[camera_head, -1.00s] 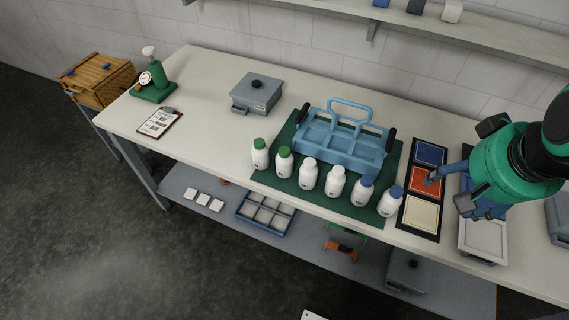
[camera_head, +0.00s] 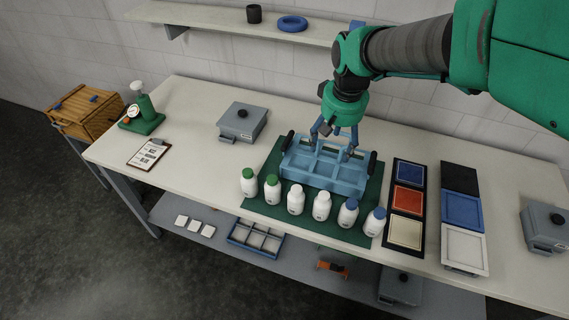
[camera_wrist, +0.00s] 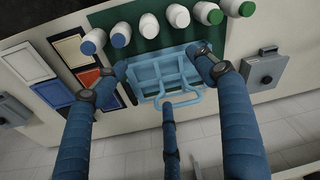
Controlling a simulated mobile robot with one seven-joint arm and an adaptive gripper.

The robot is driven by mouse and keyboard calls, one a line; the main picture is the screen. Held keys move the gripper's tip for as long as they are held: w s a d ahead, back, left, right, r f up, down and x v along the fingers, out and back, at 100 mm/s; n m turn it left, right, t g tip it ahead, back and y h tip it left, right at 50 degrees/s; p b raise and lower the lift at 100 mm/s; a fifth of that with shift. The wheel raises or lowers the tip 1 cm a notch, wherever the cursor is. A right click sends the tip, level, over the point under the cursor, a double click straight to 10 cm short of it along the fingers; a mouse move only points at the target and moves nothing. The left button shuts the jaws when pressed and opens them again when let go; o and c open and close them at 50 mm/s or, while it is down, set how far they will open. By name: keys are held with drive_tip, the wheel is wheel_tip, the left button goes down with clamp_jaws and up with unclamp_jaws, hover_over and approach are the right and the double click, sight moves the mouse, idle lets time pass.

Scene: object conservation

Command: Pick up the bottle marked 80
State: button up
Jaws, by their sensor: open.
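Several white bottles stand upright in a row on a dark green mat (camera_head: 265,207). Two have green caps (camera_head: 249,183) (camera_head: 271,190), two white caps (camera_head: 296,200) (camera_head: 321,207), and two blue caps (camera_head: 348,213) (camera_head: 374,222). Their small labels are too small to read, so I cannot tell which is marked 80. In the wrist view the row (camera_wrist: 148,29) runs along the top, blue caps at left. My gripper (camera_head: 335,145) is open and empty, pointing down over the blue carrier (camera_head: 327,180) behind the bottles. In the wrist view its blue fingers (camera_wrist: 158,68) are spread across the carrier.
The carrier has raised walls and a handle (camera_wrist: 182,97). Coloured panels (camera_head: 408,201) and trays (camera_head: 462,211) lie right of the mat. A grey box (camera_head: 242,123), clipboard (camera_head: 149,154) and green gauge stand (camera_head: 142,120) are at left. A wall shelf (camera_head: 225,23) runs behind.

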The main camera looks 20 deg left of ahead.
drive_tip(key=w+a+f+n+p, duration=0.1)
drive_tip(key=a+f, duration=0.4)
drive_tip(key=a, duration=0.4)
drive_tip(key=n+g+p, duration=0.2)
hover_over(272, 178)
wheel_tip(272, 178, down, 8)
drive_tip(key=shift+s+r+h, duration=0.1)
drive_tip(key=shift+r+h, duration=0.1)
drive_tip(key=shift+h, duration=0.2)
drive_tip(key=shift+f, duration=4.3)
drive_tip(key=shift+f, duration=0.1)
drive_tip(key=shift+f, duration=2.5)
